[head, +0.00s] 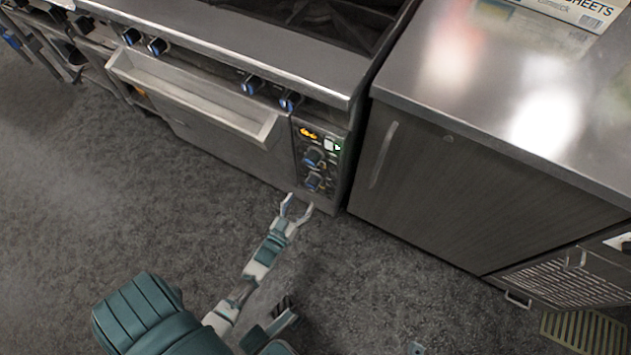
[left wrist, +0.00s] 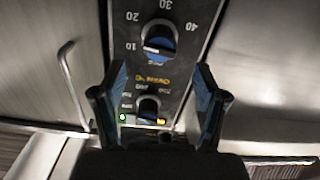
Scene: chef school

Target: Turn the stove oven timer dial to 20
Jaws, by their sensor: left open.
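The timer dial (left wrist: 159,38) is a dark round knob with a blue face, ringed by the numbers 10, 20, 30 and 40 in the left wrist view. Its pointer setting is not clear. In the head view it appears to be the lower knob (head: 313,181) on the oven's control panel. A second dial (left wrist: 148,108) sits in the gap between the fingers in the wrist view, the upper knob (head: 313,157) in the head view. My left gripper (head: 295,205) is open and empty in front of the panel. It also shows in the left wrist view (left wrist: 160,92), its fingertips short of the timer dial.
The oven handle (head: 195,100) juts out at left, with blue stove knobs (head: 289,102) above. A steel cabinet (head: 455,190) with a vertical handle (head: 383,155) stands close at right. The floor in front is clear.

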